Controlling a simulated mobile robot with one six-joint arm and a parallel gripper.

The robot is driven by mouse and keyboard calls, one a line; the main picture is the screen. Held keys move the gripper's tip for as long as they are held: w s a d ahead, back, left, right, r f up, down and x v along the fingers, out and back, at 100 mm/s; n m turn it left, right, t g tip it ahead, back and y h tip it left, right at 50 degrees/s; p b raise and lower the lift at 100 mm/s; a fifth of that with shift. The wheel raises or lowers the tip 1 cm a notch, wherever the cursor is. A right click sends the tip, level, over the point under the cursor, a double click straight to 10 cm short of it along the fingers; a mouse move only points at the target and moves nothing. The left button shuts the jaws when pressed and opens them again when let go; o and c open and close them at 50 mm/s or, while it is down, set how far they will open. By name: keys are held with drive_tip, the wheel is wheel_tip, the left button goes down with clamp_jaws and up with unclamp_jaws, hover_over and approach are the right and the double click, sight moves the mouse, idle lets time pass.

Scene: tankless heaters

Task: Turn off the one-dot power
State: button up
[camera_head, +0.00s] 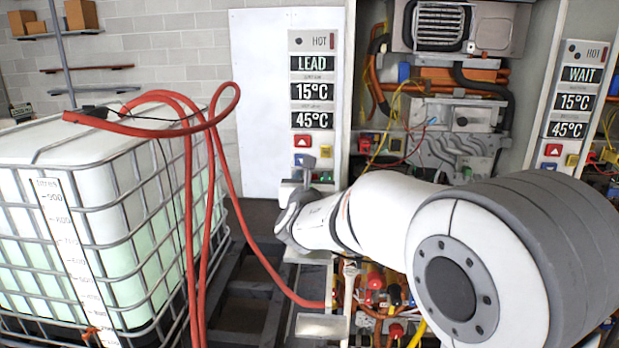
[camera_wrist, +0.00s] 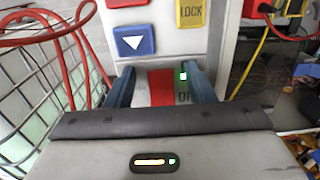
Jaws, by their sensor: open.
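The power switch, a red block (camera_wrist: 160,88), sits low on the white control panel in the wrist view, with a lit green lamp (camera_wrist: 183,76) and partly hidden black lettering to its right. My gripper (camera_wrist: 160,72) is open, with one finger on each side of the switch; I cannot tell whether they touch it. In the head view my gripper (camera_head: 308,172) is at the bottom of the left panel (camera_head: 313,75), which reads LEAD, 15°C and 45°C. A second panel (camera_head: 573,100) at the right reads WAIT.
A blue arrow button (camera_wrist: 134,42) and a yellow LOCK button (camera_wrist: 191,13) are just above my fingers. A caged water tank (camera_head: 110,220) with red hoses (camera_head: 188,230) stands at the left. Pipes and wiring (camera_head: 440,100) fill the open cabinet between the panels.

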drive_tip(key=c, duration=1)
drive_tip(key=shift+f+b, duration=0.2)
drive_tip(key=shift+b, duration=0.35)
drive_tip(key=shift+s+f+t+b, duration=0.1)
drive_tip(key=shift+f+t+b, duration=0.2)
drive_tip(key=shift+b, duration=0.9)
drive_tip(key=t+b, duration=0.1)
drive_tip(key=b, duration=0.6)
drive_tip(key=shift+s+f, duration=0.15)
drive_tip(key=shift+f, duration=0.25)
drive_tip(key=t+b, duration=0.1)
drive_tip(key=b, duration=0.5)
drive_tip(key=t+b, duration=0.2)
drive_tip(key=b, duration=0.3)
drive_tip(key=shift+s+f+b, duration=0.2)
drive_tip(key=shift+f+b, duration=0.1)
drive_tip(key=shift+b, duration=0.05)
drive_tip(key=shift+r+t+b, duration=0.2)
drive_tip(key=shift+t+b, duration=0.6)
drive_tip(key=shift+b, duration=1.1)
